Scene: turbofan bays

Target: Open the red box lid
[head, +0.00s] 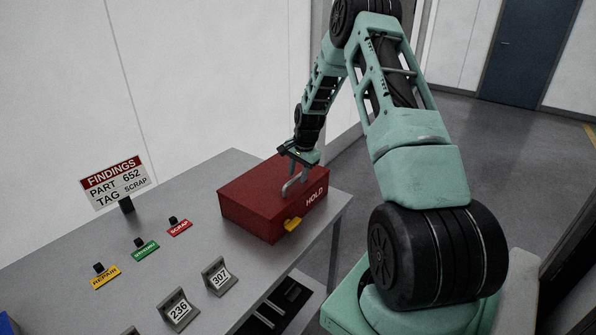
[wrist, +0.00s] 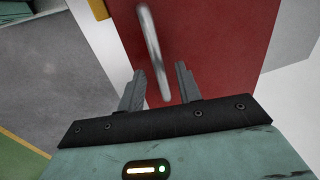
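The red box (head: 262,205) stands on the grey table with its lid shut and "HOLD" written on its front. A grey bar handle (head: 292,185) rises from the lid; it also shows in the wrist view (wrist: 152,45). A yellow latch (head: 292,224) sticks out from the front side of the box. My gripper (head: 298,162) is above the lid, close to the handle. In the wrist view its two fingers (wrist: 160,88) are apart, and the near end of the handle lies between them. I cannot tell whether either finger touches it.
The grey table (head: 185,200) holds yellow, green and red tags with small black knobs, numbered stands (head: 218,277) and a findings sign (head: 115,183). A blue object (head: 6,324) shows at the left corner. The table's right edge is close to the box.

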